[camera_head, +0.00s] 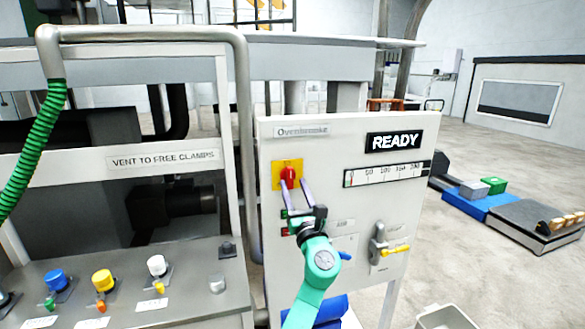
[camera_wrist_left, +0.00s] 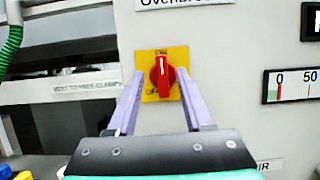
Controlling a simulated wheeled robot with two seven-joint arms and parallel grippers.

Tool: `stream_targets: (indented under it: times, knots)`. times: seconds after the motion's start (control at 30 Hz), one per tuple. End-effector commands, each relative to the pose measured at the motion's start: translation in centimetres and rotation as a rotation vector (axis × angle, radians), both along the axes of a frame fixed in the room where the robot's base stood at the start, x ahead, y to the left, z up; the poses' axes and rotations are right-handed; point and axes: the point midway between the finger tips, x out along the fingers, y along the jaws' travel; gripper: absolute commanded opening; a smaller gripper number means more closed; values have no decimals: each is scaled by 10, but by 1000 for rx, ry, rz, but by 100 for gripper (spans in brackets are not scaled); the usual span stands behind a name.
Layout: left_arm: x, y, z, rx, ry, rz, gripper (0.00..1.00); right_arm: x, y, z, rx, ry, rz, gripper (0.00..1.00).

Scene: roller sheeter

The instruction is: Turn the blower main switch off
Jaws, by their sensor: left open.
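The main switch is a red rotary knob (camera_head: 289,174) on a yellow square plate (camera_head: 278,184), at the upper left of the white control panel. In the left wrist view the knob (camera_wrist_left: 162,77) stands upright with a white mark on its upper part; small lettering above it is hard to read, and lettering at its lower left seems to read OFF. My left gripper (camera_head: 294,187) is open, its two pale purple fingers pointing at the plate. In the left wrist view the fingertips lie on either side of the knob, with gaps showing. My right gripper is not in view.
The panel (camera_head: 350,215) also carries a READY display (camera_head: 394,141), a scale gauge (camera_head: 386,173) and a yellow-handled valve (camera_head: 394,250). A bench with coloured knobs (camera_head: 103,280) and a green hose (camera_head: 35,150) are at left. Floor at right is partly clear.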

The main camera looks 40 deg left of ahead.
Motion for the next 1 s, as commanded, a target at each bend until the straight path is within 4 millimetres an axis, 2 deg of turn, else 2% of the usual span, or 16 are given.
stream_targets:
  times: [0.03,0.2,0.5,0.53,0.6,0.67,1.0]
  knots:
    - [6,9,11,2,0,3,51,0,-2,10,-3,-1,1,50]
    - [22,32,18,-1,1,0,51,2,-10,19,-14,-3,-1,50]
    - [25,36,17,-2,1,-1,51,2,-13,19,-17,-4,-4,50]
    - [25,36,17,-2,1,-1,47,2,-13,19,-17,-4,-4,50]
    - [25,36,17,-2,1,-1,21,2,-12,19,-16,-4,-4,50]
    - [25,36,17,-2,1,-1,0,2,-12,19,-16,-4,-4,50]
    - [26,36,12,-10,1,-2,0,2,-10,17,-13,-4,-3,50]
